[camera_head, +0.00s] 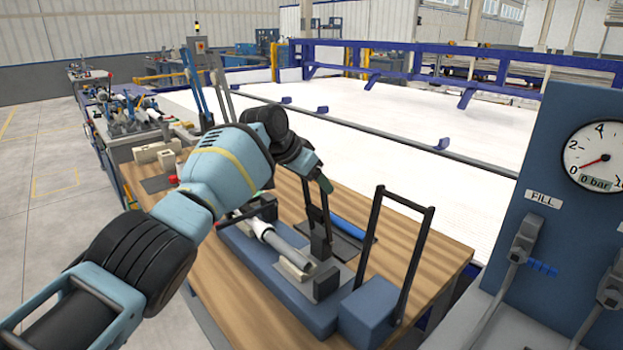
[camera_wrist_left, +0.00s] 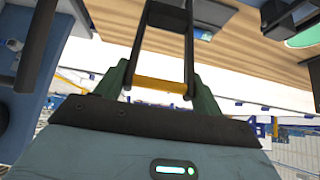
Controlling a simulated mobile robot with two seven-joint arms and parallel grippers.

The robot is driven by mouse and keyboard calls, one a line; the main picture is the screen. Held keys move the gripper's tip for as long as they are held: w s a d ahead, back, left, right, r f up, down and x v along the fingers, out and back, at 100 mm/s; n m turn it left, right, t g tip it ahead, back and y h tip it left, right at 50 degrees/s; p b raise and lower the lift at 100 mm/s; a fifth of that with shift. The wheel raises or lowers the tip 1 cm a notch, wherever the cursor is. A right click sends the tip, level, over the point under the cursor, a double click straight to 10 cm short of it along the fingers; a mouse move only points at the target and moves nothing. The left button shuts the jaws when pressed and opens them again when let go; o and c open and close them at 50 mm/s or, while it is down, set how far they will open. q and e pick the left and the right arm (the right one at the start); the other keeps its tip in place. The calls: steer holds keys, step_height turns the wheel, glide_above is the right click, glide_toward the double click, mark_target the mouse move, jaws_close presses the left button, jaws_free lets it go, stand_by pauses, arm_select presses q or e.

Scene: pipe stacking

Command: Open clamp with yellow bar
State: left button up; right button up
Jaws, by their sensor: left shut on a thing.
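My left gripper (camera_head: 322,182) reaches in over the workbench and is at the top of a black clamp frame (camera_head: 320,225). In the left wrist view, the yellow bar (camera_wrist_left: 160,86) runs crosswise between the two green fingers of my left gripper (camera_wrist_left: 161,77), which are shut on it. The black clamp frame's two side arms (camera_wrist_left: 188,45) run away from the bar. In the head view the yellow bar is hidden by the gripper. A white pipe (camera_head: 265,231) lies in the blue fixture (camera_head: 285,292) beside the clamp. My right gripper is out of view.
A second tall black frame (camera_head: 427,240) rises from a blue block (camera_head: 368,315) at the fixture's right end. The wooden bench (camera_head: 213,268) has bare room around the fixture. A blue gauge panel (camera_head: 560,180) stands at the right.

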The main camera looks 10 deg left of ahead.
arm_select(q)
steer(key=o, duration=1.1)
steer(key=shift+w+d+r, duration=0.1)
steer(key=shift+d+r, duration=0.05)
steer(key=shift+r, duration=0.2)
steer(key=shift+o, duration=0.5)
steer(key=shift+f, duration=0.2)
arm_select(e)
steer(key=shift+d, duration=0.1)
steer(key=shift+w, duration=0.15)
arm_select(q)
steer(key=shift+s+a+r, duration=0.25)
steer(key=shift+r, duration=0.25)
steer(key=p+v, duration=0.2)
steer(key=v, duration=0.4)
steer(key=shift+r, duration=0.2)
arm_select(e)
steer(key=shift+w+d+r+t, duration=0.15)
steer(key=shift+w+r, duration=0.15)
steer(key=shift+r, duration=0.3)
steer(key=shift+w+a+r+t, duration=0.15)
steer(key=shift+w+r, duration=0.15)
steer(key=shift+r, duration=0.25)
arm_select(q)
steer(key=shift+s+a, duration=0.1)
steer(key=shift+s, duration=0.05)
